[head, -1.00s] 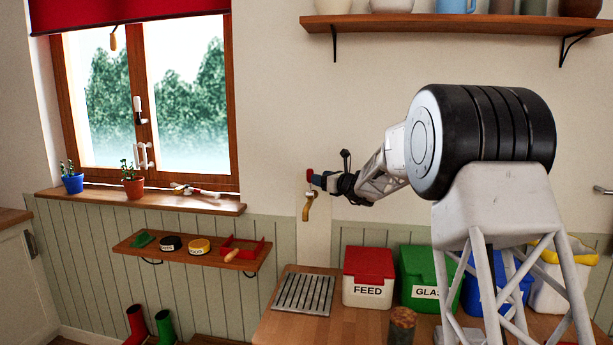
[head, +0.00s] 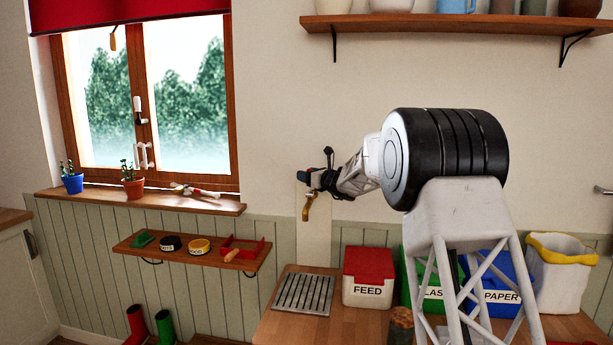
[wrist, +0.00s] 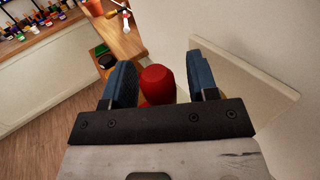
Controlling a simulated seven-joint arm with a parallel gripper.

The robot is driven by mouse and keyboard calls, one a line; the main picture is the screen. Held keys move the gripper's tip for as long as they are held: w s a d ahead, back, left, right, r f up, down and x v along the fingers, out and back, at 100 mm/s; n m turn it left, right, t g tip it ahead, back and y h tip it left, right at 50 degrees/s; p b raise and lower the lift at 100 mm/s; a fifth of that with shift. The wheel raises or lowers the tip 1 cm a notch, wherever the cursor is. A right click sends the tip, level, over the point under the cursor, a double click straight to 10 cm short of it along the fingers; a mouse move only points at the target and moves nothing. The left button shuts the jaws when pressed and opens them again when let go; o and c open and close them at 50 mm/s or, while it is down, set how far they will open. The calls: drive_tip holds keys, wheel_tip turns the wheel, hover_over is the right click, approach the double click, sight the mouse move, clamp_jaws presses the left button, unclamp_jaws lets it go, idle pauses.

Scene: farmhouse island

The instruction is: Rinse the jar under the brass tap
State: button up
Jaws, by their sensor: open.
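The brass tap (head: 309,208) is on a pale wall panel, its spout pointing down over a slatted drain tray (head: 303,292). My gripper (head: 317,180) is at the top of the tap. In the wrist view the tap's red handle (wrist: 158,80) stands between the two blue fingers of my gripper (wrist: 162,77), with a gap on either side. The gripper is open and holds nothing. A dark brown cylinder (head: 401,326) stands on the wooden counter right of the tray; I cannot tell whether it is the jar. No water shows at the spout.
The FEED bin (head: 368,290), the PAPER bin (head: 500,297) and a green bin partly hidden by my arm stand along the counter. A wall shelf (head: 240,261) with bowls is at left. A shelf (head: 450,23) runs above.

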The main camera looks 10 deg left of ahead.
drive_tip(key=shift+w+a, duration=0.2)
drive_tip(key=shift+a, duration=0.1)
drive_tip(key=shift+c, duration=0.3)
clamp_jaws()
